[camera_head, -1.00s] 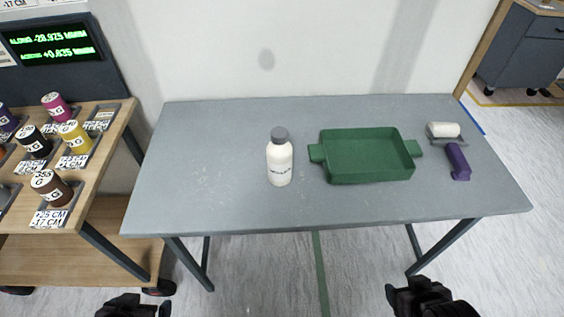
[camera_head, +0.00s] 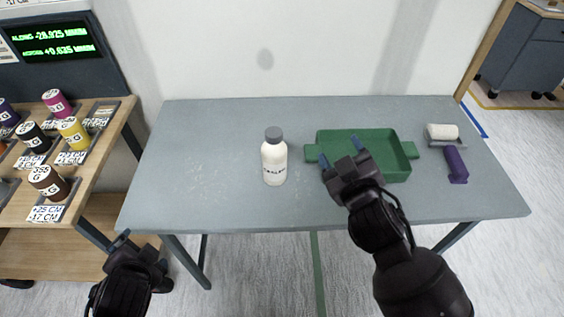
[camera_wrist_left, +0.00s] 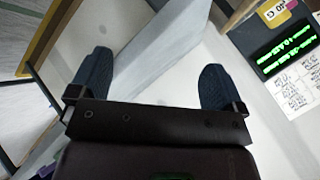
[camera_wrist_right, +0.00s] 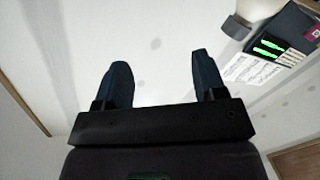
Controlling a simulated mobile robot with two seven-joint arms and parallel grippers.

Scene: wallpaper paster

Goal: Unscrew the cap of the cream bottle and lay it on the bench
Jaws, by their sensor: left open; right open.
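The cream bottle (camera_head: 274,165) stands upright on the grey bench (camera_head: 215,205), left of the green tray. Its dark grey cap (camera_head: 273,133) is on its neck. My right gripper (camera_head: 341,151) is open and empty, to the right of the bottle and in front of part of the tray in the head view. In the right wrist view, a pale rounded shape with a grey end at the top right appears to be the bottle (camera_wrist_right: 260,8). My left gripper (camera_head: 143,248) is open and empty, low at the left, off the bench's front edge.
A green tray (camera_head: 400,174) lies on the bench. A white roller (camera_head: 441,132) with a purple handle (camera_head: 456,163) lies at the right. A wooden shelf (camera_head: 103,143) with several coloured pots stands left. The bench's left part is clear.

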